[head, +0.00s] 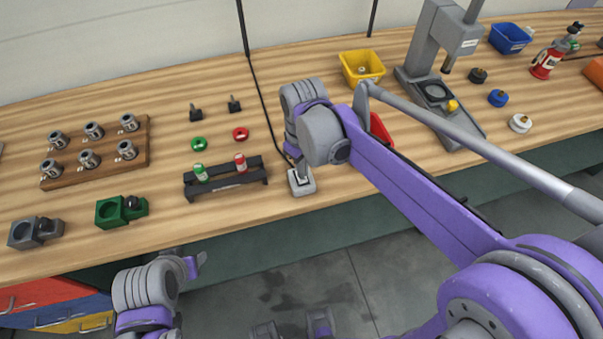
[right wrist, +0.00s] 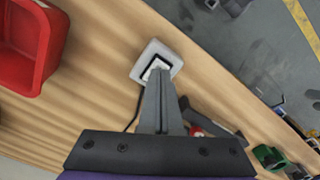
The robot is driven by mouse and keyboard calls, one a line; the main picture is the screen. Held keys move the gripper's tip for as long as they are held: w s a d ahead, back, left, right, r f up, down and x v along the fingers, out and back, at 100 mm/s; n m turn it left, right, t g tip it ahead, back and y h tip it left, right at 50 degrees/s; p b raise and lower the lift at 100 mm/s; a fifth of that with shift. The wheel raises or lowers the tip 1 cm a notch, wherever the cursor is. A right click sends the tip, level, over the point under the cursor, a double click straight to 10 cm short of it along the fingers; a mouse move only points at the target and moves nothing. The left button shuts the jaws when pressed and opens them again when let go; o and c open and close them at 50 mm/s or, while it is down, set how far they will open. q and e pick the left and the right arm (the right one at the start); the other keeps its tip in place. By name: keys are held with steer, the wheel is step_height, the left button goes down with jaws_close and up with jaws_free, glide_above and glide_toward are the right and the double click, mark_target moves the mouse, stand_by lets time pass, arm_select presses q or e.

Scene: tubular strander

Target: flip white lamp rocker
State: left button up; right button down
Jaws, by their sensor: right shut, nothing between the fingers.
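The white lamp rocker sits in a small pale switch box (head: 301,187) near the front edge of the workbench. The box also shows in the right wrist view (right wrist: 148,52), with a dark frame around the white rocker. My right gripper (right wrist: 160,73) is shut and empty, pointing down with its tips over the rocker. The tips seem to be at or just above it; contact cannot be told. They hide part of the rocker, so its tilt is unclear. My left gripper (head: 197,264) is low in front of the bench, far from the box; its jaws are unclear.
A black rack (head: 226,181) with a green and a red bottle stands left of the box. A red bin (head: 381,130) is partly behind my right arm, and a yellow bin (head: 362,66) stands farther back. A dark cable (head: 258,90) runs down toward the box.

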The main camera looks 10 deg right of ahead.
arm_select(q)
steer(key=shift+s+f+b, duration=0.2)
steer(key=shift+f+b, duration=0.35)
steer(key=shift+f, duration=0.15)
arm_select(e)
steer(key=shift+f, duration=0.9)
steer(key=shift+r+p, duration=2.1)
steer(key=shift+r, duration=1.45)
arm_select(q)
steer(key=r, duration=0.1)
steer(key=w+r, duration=0.1)
steer(key=r, duration=0.1)
steer(key=w+r, duration=0.1)
steer(key=r, duration=0.1)
steer(key=shift+r, duration=0.2)
steer(key=shift+s, duration=0.1)
